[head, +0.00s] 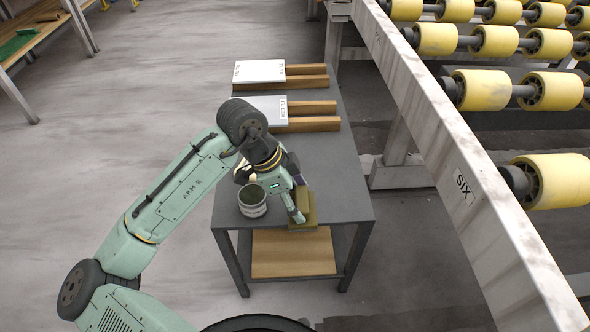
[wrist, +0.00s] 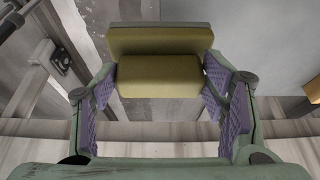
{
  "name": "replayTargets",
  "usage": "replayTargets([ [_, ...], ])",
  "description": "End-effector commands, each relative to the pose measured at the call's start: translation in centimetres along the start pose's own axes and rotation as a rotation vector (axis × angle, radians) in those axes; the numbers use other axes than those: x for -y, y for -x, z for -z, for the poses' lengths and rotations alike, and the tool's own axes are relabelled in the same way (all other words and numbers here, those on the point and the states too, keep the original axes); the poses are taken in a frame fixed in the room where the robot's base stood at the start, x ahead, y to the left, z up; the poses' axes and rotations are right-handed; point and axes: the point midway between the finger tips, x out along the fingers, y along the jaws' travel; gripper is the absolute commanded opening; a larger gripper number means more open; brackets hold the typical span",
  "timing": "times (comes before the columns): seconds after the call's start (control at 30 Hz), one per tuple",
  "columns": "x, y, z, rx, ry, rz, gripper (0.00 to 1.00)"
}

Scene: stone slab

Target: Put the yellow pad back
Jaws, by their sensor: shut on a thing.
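In the wrist view the pad (wrist: 160,72) sits between the two purple-lined fingers of my gripper (wrist: 160,98), with the wider plate farther from the camera. I cannot tell whether the pad touches the tabletop. My arm and fingers hide part of the pad in the head view.
A grey round pot (head: 252,210) stands on the table just left of my gripper. Two white slabs (head: 259,71) (head: 259,111) rest on wooden blocks farther back. A pale beam (head: 440,130) with yellow rollers (head: 470,90) runs close along the right. A wooden board (head: 292,255) lies on the lower shelf.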

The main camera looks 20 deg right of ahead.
Motion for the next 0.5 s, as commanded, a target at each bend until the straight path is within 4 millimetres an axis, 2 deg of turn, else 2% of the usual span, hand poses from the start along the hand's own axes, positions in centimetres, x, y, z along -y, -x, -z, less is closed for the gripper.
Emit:
replayTargets([
  [0.1,3.4,-0.1,0.2,0.004,0.003,-0.002,0.31],
  [0.3,8.5,-0.7,0.2,0.003,0.003,0.0,0.31],
  [0.4,10.3,-0.9,0.2,0.003,0.002,0.002,0.31],
  [0.5,11.3,-1.1,0.2,0.002,0.002,-0.001,0.31],
])
